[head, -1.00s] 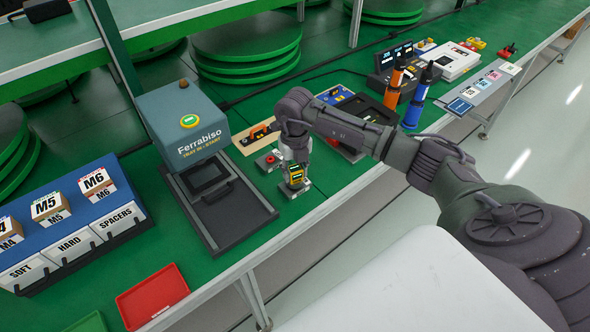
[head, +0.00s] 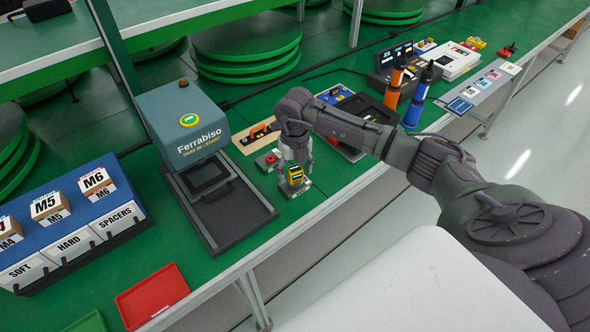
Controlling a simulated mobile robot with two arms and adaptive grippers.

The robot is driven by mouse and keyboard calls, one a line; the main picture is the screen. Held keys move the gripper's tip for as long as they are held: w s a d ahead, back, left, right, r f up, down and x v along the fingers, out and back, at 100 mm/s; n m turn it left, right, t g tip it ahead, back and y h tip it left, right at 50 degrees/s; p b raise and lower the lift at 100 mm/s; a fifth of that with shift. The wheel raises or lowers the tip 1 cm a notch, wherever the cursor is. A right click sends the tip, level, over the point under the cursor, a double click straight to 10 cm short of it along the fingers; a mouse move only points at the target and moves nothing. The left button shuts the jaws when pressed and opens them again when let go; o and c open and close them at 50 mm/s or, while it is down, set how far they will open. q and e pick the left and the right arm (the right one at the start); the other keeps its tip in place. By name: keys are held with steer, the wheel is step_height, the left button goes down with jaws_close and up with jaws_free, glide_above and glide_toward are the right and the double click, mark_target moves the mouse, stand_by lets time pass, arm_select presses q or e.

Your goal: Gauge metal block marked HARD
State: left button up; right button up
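A small yellow and black device (head: 295,174) stands upright on a flat grey metal block (head: 302,190) near the front edge of the green bench. Small marks on the block's front face are too small to read. My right gripper (head: 296,165) points down over the device, with its fingers spread to either side of it. It looks open; the fingertips are close to the device, and I cannot tell whether they touch it. My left gripper is not in view.
The Ferrabiso machine (head: 185,125) with its dark tray stands left of the block. A red tray (head: 152,296) and bins labelled SOFT, HARD (head: 75,245) and SPACERS are farther left. Orange (head: 394,84) and blue (head: 418,96) bottle-like tools stand to the right, behind my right arm.

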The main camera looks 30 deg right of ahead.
mark_target(295, 169)
step_height(295, 169, up, 12)
stand_by(0.6)
stand_by(0.7)
